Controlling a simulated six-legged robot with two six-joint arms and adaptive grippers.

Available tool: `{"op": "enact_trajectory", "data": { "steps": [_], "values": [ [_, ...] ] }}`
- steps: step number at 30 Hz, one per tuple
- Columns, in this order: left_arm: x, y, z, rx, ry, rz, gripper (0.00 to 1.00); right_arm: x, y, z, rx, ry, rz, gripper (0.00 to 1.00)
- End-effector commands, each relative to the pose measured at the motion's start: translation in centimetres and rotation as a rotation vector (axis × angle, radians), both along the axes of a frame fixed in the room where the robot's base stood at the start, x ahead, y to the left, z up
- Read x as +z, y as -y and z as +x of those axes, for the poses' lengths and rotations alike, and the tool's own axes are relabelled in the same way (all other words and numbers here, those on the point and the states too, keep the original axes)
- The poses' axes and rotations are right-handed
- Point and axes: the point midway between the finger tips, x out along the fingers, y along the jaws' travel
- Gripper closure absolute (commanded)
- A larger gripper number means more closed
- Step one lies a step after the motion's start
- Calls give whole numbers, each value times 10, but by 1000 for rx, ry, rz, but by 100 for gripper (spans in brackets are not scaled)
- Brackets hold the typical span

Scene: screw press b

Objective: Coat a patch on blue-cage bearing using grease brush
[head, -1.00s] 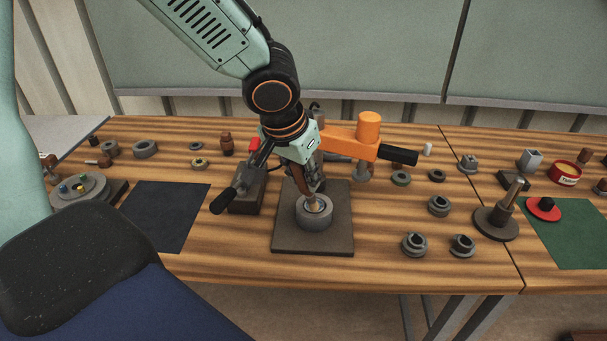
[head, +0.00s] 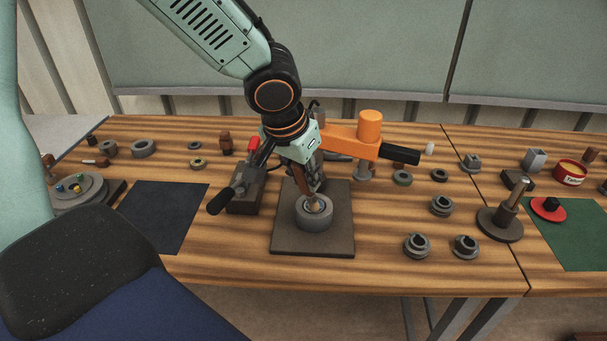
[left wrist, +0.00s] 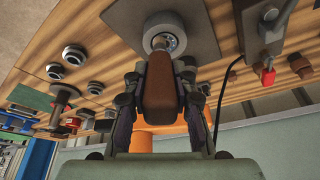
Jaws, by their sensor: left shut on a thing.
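The blue-cage bearing (head: 314,223) is a thick grey ring on a dark square plate (head: 285,241). In the left wrist view, the bearing (left wrist: 150,24) shows a bluish inner ring. My left gripper (head: 314,184) is above the bearing, shut on the grease brush. The brush's brown handle (left wrist: 158,95) lies between the fingers in the left wrist view. The brush's pale tip (head: 313,203) points down at the bearing's inner part; whether it touches cannot be told. My right gripper is in neither view.
The orange press arm (head: 345,138) with a black handle stands close behind my left gripper. A dark block with a lever (head: 246,190) is just left. Flanged grey parts (head: 417,246), a spindle stand (head: 500,224) and a red tin (head: 570,173) are right. The dark mat (head: 163,215) is bare.

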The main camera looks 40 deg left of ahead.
Motion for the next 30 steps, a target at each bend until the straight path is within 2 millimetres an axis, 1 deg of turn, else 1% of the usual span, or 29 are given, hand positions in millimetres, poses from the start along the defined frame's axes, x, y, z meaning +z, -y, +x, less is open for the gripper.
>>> {"op": "enact_trajectory", "data": {
  "steps": [9,14,17,27,30],
  "values": [
    [-7,0,0,0,0,0,100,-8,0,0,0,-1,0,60],
    [-6,0,0,0,0,0,100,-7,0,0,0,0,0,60],
    [-5,-3,5,1,2,0,100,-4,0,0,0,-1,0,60],
    [-3,-18,32,2,15,4,100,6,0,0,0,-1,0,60],
    [-3,-20,37,3,17,5,100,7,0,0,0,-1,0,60]
  ]
}}
